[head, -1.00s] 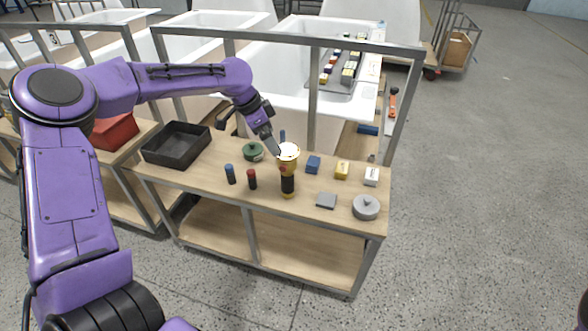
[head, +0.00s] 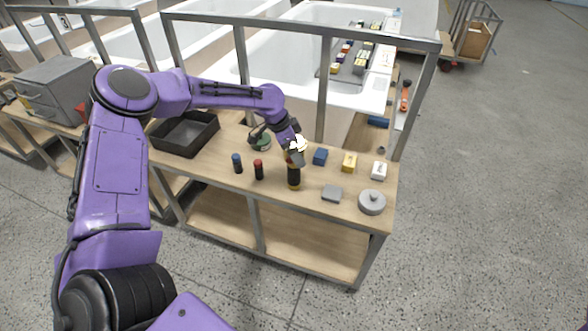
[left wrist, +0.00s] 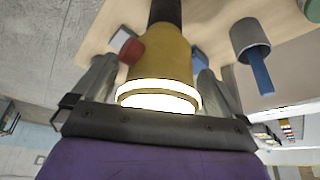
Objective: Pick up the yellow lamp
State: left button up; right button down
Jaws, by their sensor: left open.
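The yellow lamp (head: 293,175), with a black middle and a glowing head, stands upright on the wooden bench. My left gripper (head: 294,153) is at the lamp's head and partly hides it. In the left wrist view the lamp (left wrist: 160,62) lies between the two fingers of my left gripper (left wrist: 153,68), which are open on either side of it. Its lit end faces the palm. I cannot tell whether either finger touches it. My right gripper is in no view.
Close by on the bench (head: 225,160) are a blue cylinder (head: 237,163), a red cylinder (head: 259,169), a blue block (head: 320,157), a grey block (head: 331,194) and a round grey piece (head: 372,202). A black tray (head: 185,134) is left. A metal rail runs behind.

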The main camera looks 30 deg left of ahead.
pick_arm(q)
jog(key=c, duration=1.4)
